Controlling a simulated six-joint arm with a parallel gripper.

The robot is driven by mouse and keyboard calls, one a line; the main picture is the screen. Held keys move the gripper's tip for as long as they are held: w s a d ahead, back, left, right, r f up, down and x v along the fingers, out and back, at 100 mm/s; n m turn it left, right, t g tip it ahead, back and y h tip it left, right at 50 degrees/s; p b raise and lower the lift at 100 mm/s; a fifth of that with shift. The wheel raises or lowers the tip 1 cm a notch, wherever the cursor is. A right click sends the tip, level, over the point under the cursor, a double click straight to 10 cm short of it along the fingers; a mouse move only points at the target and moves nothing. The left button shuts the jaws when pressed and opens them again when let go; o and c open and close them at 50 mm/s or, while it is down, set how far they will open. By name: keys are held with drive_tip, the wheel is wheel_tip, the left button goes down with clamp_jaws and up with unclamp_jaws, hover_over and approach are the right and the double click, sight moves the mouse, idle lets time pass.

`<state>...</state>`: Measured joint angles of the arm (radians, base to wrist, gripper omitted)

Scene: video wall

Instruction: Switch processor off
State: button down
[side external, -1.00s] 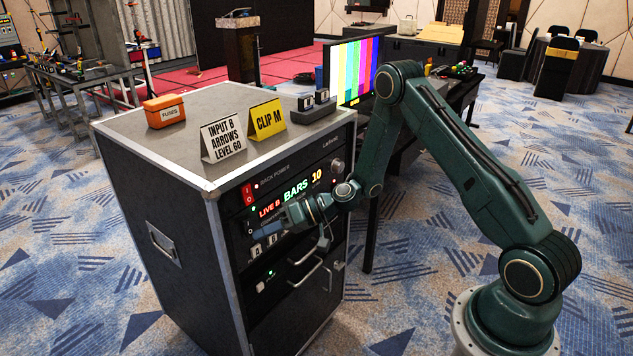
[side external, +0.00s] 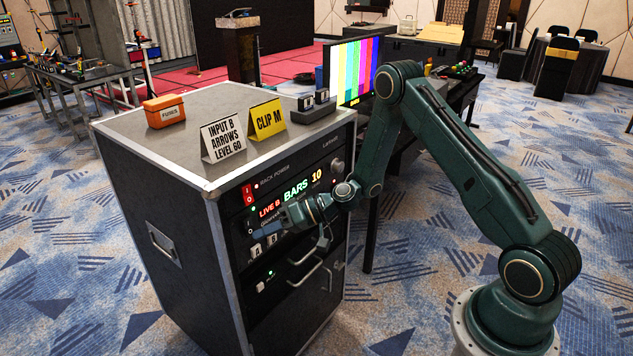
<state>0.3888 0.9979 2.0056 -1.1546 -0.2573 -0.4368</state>
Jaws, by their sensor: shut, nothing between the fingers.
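The processor (side external: 268,212) is a black unit in the front of the rack case, with lit displays reading "LIVE B", "BARS" and "10". A black rocker switch (side external: 250,224) marked I and O sits at its left end. My gripper (side external: 268,231) is shut and empty, pointing left across the processor's face, with its tips just right of and slightly below that switch. I cannot tell whether the tips touch the panel. The gripper and wrist hide part of the processor's face. The "A" and "B" buttons (side external: 257,251) are just below the fingers.
A red rack power switch (side external: 248,194) is above the processor. Handles (side external: 305,271) stick out below my wrist. On the case top (side external: 205,110) stand an orange fuses box (side external: 164,110), signs (side external: 222,140) and a small dark device (side external: 305,113). A monitor (side external: 350,72) shows colour bars.

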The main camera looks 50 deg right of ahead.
drive_tip(key=shift+w+f, duration=0.25)
drive_tip(key=shift+w, duration=0.5)
idle(0.9)
drive_tip(key=shift+s, duration=0.1)
idle(0.3)
drive_tip(key=shift+s+r, duration=0.25)
drive_tip(key=shift+s, duration=0.45)
drive_tip(key=shift+s+r, duration=0.25)
drive_tip(key=shift+s, duration=0.55)
drive_tip(key=shift+s+r, duration=0.3)
drive_tip(key=shift+s, duration=0.45)
drive_tip(key=shift+s+r, duration=0.25)
drive_tip(key=shift+s, duration=0.55)
